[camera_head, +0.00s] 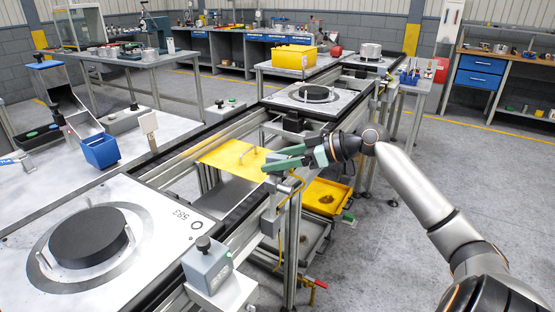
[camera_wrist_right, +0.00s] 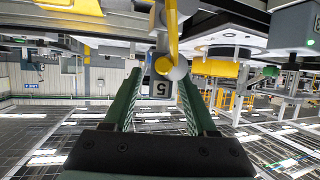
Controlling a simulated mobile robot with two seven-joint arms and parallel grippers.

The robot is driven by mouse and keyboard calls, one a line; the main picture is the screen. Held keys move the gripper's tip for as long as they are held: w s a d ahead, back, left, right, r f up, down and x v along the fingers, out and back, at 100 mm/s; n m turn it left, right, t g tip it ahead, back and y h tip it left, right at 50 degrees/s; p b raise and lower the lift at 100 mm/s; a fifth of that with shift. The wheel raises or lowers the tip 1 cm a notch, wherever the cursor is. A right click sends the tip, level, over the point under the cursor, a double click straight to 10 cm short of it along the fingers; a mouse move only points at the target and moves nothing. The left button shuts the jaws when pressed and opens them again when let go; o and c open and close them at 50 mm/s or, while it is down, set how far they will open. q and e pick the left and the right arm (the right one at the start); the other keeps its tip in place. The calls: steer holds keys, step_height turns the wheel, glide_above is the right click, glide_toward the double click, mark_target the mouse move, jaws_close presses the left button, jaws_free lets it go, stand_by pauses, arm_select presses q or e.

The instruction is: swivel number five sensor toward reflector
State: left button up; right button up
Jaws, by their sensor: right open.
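My right gripper (camera_head: 272,163) reaches in from the right with green fingers, beside the conveyor's near rail. In the right wrist view its fingers (camera_wrist_right: 158,76) stand apart. A small grey block marked 5 (camera_wrist_right: 161,88), the number five sensor, shows between the fingertips, with a round grey joint and a yellow bar by it. I cannot tell whether either finger touches it. In the head view the sensor is hard to make out by the gripper. A pale square plate on a post (camera_head: 148,122), possibly the reflector, stands across the conveyor. My left gripper is not in view.
A yellow plate (camera_head: 232,157) spans the conveyor beyond the gripper. A pallet marked 583 (camera_head: 150,205) carries a dark disc (camera_head: 90,237). A grey button box (camera_head: 207,265) stands on the near rail. A yellow bin (camera_head: 327,197) sits below the gripper. Open floor lies right.

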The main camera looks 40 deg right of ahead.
jaws_close()
stand_by(0.4)
